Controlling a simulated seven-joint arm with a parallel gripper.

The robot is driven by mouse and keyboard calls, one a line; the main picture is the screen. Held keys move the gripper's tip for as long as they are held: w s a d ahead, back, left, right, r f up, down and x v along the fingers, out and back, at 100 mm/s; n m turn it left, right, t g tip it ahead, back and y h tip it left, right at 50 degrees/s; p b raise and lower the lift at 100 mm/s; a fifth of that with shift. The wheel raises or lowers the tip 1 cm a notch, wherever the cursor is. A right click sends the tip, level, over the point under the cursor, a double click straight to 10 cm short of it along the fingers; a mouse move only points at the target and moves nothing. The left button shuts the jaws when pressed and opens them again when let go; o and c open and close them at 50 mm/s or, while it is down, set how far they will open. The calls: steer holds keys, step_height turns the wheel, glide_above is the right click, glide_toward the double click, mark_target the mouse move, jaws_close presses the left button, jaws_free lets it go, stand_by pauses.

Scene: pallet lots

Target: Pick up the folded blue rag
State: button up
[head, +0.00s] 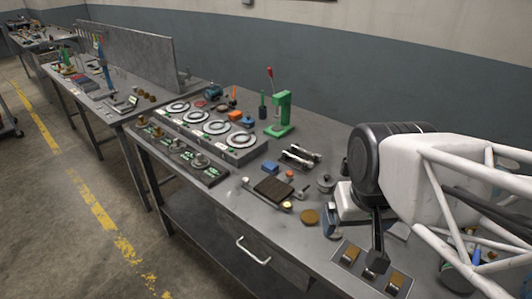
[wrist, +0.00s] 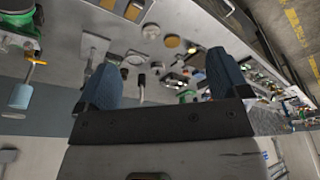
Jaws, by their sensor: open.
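My gripper (wrist: 162,72) is open in the wrist view, its two blue fingers wide apart with nothing between the tips. I cannot make out a folded blue rag for certain. A small blue item (head: 270,167) lies on the bench behind a dark square pad (head: 273,189), left of my gripper; it is too small to tell whether it is cloth. My arm hides part of the bench's right end.
The grey workbench (head: 225,199) is crowded. A green press (head: 281,116) stands at the back, left of a clamp-like fixture (head: 299,157). A row of round dials (head: 215,127) fills the left. A brown disc (head: 309,216) and a plate with tan blocks (head: 370,267) lie near my gripper.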

steer(key=shift+w, duration=0.1)
steer(key=w+a+f+n+g, duration=0.15)
steer(key=w+n, duration=0.55)
steer(key=w, duration=0.7)
steer(key=w+a+n, duration=0.2)
steer(key=w+n, duration=0.5)
steer(key=w, duration=0.6)
steer(key=w+a+f+n, duration=0.2)
steer(key=w+f+n, duration=0.2)
steer(key=w, duration=0.3)
steer(key=w+a+f+n, duration=0.2)
steer(key=w+f+n, duration=0.2)
steer(key=w+f, duration=0.2)
steer(key=w+a+f+n+g, duration=0.1)
steer(key=w+a+f+n, duration=0.2)
steer(key=w, duration=0.6)
steer(key=shift+w+f+n, duration=0.2)
steer(key=shift+f+n, duration=0.25)
steer(key=shift+f, duration=0.25)
steer(key=shift+w+f+n, duration=0.2)
steer(key=shift+f+n, duration=0.25)
steer(key=shift+f, duration=0.25)
steer(key=shift+w+a+f, duration=0.2)
steer(key=shift+w+f, duration=0.15)
